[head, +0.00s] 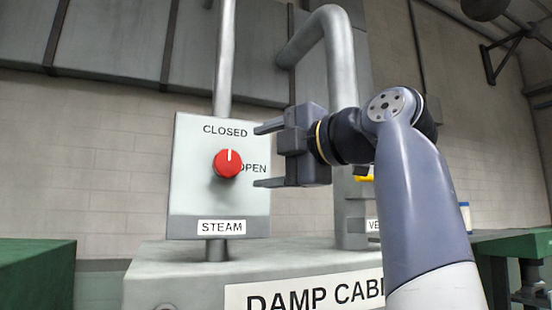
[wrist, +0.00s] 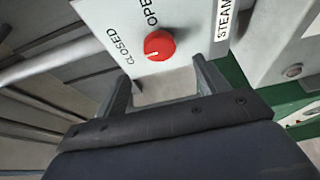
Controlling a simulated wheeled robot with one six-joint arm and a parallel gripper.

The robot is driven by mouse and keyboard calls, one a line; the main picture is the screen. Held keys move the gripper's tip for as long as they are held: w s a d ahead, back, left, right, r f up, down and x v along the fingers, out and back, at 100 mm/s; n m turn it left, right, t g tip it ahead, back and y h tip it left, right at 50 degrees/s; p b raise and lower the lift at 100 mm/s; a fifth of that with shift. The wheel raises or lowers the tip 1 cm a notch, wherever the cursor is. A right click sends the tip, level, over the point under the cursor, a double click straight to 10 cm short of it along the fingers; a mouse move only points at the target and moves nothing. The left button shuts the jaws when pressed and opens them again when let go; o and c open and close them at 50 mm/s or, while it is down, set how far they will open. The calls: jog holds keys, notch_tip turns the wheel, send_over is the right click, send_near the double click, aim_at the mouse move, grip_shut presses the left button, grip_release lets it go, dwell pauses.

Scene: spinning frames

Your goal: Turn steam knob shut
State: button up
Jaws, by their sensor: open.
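The steam knob (head: 228,164) is round and red, on a grey panel (head: 188,190) labelled STEAM. Its white mark points up toward the word CLOSED; the word OPEN is to its right. It also shows in the wrist view (wrist: 159,45), just beyond the fingertips. My gripper (head: 256,156) is open and empty, to the right of the knob in the head view, with its fingers overlapping the panel's right edge. In the wrist view my gripper (wrist: 160,76) has a clear gap between its fingers and appears apart from the knob.
The panel stands on a post above a grey cabinet (head: 185,285) marked DAMP CABI, the rest hidden by my arm. A vertical pipe (head: 224,60) rises behind the panel, and a bent pipe (head: 341,65) stands to its right. Green surfaces (head: 38,270) are at both sides.

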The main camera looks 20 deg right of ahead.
aim_at(231, 163)
jog(key=shift+v, duration=0.9)
jog(key=shift+w, duration=0.1)
jog(key=shift+p+x, duration=1.15)
jog(key=shift+x, duration=4.15)
jog(key=shift+a, duration=0.1)
